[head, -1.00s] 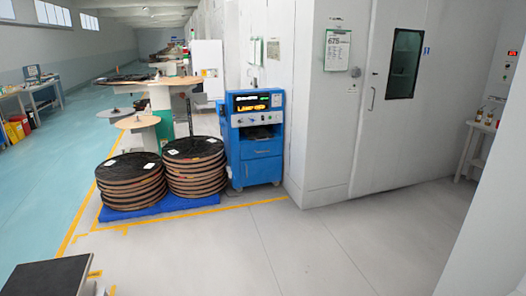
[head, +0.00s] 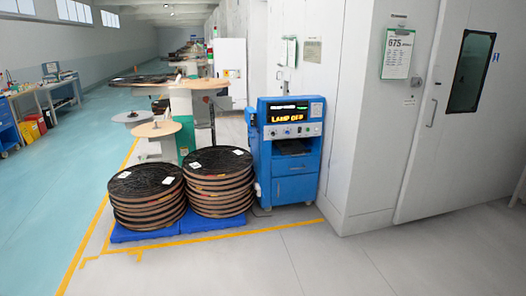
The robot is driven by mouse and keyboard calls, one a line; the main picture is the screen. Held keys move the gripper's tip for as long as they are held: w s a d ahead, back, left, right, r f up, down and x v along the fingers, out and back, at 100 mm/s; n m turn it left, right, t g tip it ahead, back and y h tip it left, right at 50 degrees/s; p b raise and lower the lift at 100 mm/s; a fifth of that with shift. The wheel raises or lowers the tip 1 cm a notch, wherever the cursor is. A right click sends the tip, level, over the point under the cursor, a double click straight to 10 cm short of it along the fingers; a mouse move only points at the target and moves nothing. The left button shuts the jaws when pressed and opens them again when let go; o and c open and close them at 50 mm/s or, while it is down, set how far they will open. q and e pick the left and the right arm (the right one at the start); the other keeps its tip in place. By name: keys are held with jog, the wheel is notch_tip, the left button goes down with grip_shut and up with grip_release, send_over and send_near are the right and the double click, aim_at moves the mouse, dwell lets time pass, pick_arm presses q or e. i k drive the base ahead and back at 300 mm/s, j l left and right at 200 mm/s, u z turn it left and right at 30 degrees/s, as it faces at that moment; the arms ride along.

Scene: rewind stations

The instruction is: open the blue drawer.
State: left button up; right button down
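A blue cabinet (head: 258,166) stands against the white wall, right of centre in the head view. Its upper part has a lit display reading "LAMP OFF" and a row of controls. Below an open shelf is a blue drawer (head: 294,168) with a handle, and it looks shut. A blue lower door panel (head: 294,189) sits under it. Neither of my grippers shows in the head view.
Stacked dark reels (head: 146,211) and (head: 218,194) stand on blue pallets (head: 163,230) left of the cabinet. Round-topped stands (head: 155,129) are behind them. Pale floor (head: 250,263) in front is clear. A grey door (head: 446,130) is at right.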

aim_at(283, 167)
jog(key=i+l+z, duration=0.15)
jog(key=i+z, duration=0.35)
jog(key=i, duration=0.5)
jog(key=i+j+z, duration=0.25)
jog(key=i+z, duration=0.2)
jog(key=i, duration=0.55)
